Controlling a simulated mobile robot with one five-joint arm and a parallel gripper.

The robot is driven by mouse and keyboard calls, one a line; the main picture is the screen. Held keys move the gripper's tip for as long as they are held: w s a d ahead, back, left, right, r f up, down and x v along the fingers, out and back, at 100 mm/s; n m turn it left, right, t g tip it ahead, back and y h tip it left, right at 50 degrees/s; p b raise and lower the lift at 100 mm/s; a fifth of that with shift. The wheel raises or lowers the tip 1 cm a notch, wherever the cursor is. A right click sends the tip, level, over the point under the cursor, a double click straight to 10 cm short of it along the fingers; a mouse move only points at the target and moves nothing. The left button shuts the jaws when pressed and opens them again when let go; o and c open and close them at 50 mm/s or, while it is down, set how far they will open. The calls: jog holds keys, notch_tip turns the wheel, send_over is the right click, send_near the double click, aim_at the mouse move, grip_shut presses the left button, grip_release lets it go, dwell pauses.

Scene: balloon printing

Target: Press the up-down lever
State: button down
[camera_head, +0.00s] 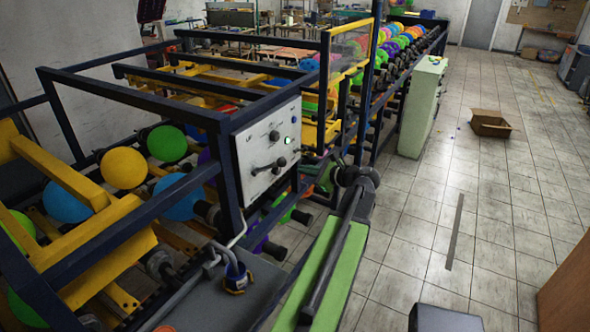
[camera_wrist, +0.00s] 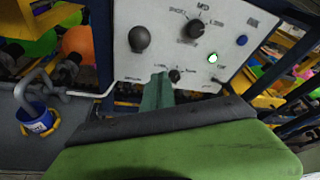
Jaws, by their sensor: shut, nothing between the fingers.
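The white control panel (camera_head: 268,150) stands on the dark blue frame, left of my arm. In the wrist view, a black ball-ended lever (camera_wrist: 139,38) sticks out of the panel (camera_wrist: 225,25) at the upper left. A small black knob (camera_wrist: 175,76) sits lower, near the panel's bottom edge. The labels are too blurred to tell which control is marked up-down. My gripper (camera_wrist: 160,77) is shut and empty. Its green fingers point at the panel's lower edge, below and right of the ball and just left of the small knob; I cannot tell whether they touch anything.
The panel also bears a black selector knob (camera_wrist: 195,28), a lit green button (camera_wrist: 212,58) and a blue button (camera_wrist: 242,40). A blue cup (camera_head: 236,278) stands on the grey ledge. Balloons (camera_head: 124,168) and rollers fill the machine. The tiled floor at right is open, with a cardboard box (camera_head: 490,124).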

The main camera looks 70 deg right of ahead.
jog(key=s+a+r+p, duration=0.2)
jog(key=s+r+p, duration=0.1)
jog(key=s+r, duration=0.1)
jog(key=shift+s+a, duration=0.3)
jog(key=shift+s, duration=0.05)
